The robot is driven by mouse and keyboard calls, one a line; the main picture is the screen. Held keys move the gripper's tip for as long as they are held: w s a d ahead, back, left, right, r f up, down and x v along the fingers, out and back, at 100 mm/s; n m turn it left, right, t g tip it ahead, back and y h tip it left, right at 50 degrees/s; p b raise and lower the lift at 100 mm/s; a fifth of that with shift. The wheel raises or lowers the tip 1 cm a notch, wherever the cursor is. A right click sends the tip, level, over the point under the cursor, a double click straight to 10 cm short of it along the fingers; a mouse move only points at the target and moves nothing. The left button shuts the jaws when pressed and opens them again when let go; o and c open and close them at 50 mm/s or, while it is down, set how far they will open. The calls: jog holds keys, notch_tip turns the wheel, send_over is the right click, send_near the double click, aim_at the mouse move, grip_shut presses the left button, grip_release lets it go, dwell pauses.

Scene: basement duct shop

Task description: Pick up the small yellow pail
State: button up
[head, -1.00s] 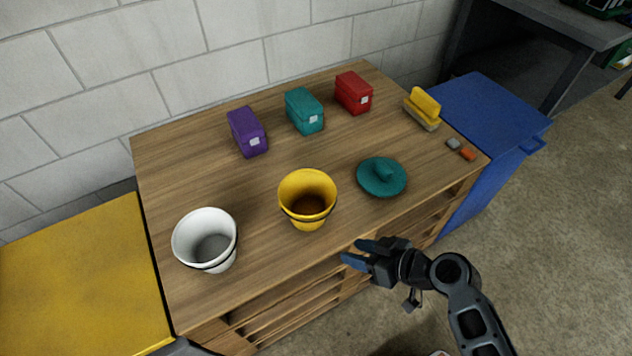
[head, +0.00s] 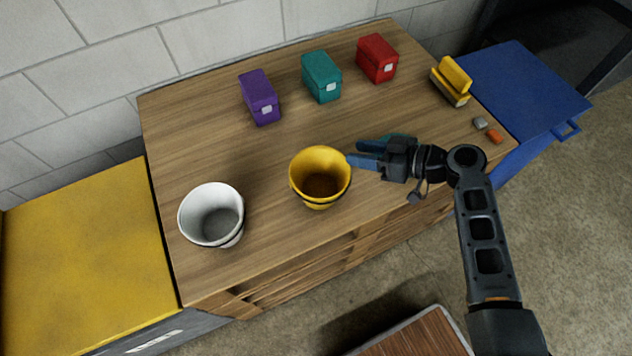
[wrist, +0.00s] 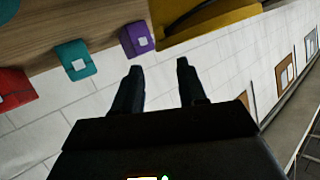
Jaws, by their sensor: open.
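The small yellow pail (head: 306,190) stands upright on the wooden workbench top (head: 215,130), near its front edge. It has a dark band and looks empty inside. My gripper (head: 358,158) is open, with its blue fingers pointing left, at the right side of the pail's rim. Whether a finger touches the rim cannot be told. In the wrist view my two fingers (wrist: 158,70) are apart with nothing between them. The pail does not show clearly as a whole there; a yellow surface at the top cannot be identified for certain.
A white pail (head: 190,222) stands left of the yellow one. Purple (head: 258,95), teal (head: 321,75) and red (head: 377,57) boxes line the back. A teal lid (head: 402,138) is mostly hidden behind my gripper. A yellow-topped brush (head: 453,80) and small blocks (head: 494,136) lie right.

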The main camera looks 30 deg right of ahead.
aim_at(325, 149)
jog(key=shift+p+x, duration=0.85)
jog(key=shift+x, duration=3.1)
jog(key=shift+s+a+f, duration=0.1)
jog(key=shift+c, duration=0.3)
grip_shut()
